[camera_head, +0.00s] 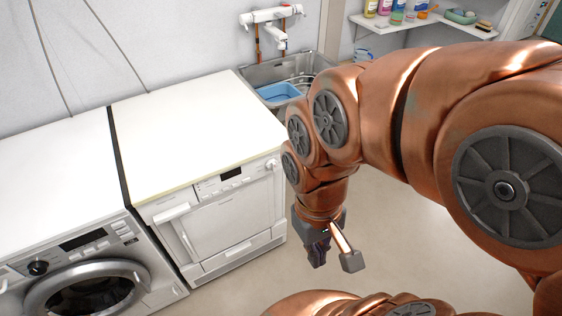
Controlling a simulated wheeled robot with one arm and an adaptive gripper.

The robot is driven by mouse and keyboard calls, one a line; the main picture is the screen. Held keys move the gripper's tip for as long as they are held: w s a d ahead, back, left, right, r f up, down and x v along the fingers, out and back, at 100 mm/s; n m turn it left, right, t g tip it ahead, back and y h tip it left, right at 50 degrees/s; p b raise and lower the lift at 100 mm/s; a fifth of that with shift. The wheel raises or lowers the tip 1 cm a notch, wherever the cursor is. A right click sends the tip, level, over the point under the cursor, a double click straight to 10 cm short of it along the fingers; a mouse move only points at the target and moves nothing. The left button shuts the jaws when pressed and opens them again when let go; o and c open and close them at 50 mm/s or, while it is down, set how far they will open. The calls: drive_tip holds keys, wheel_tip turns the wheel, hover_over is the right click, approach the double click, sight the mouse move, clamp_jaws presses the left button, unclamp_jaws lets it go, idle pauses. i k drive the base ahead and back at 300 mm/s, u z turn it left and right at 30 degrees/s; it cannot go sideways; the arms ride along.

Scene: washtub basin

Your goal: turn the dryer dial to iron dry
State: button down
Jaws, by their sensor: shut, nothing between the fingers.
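The white machine with a squarish door, which looks like the dryer (218,222), stands in the middle left of the head view. Its front control panel (231,176) has a small dark display. A small pale round shape that may be the dial (270,165) shows near the panel's right end; its markings are too small to read. My gripper (318,258) points down in front and to the right of this machine, apart from it. Its fingers are shut and empty.
A washing machine (75,265) with a round door and a dark knob (38,268) stands directly left. Behind are a metal sink (262,73) with a blue basin (279,91) and a shelf (420,20) of bottles. Bare floor (395,240) lies right of the machines.

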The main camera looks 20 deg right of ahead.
sight(272, 164)
drive_tip(key=u, duration=2.5)
drive_tip(key=i, duration=0.8)
drive_tip(key=z, duration=2.3)
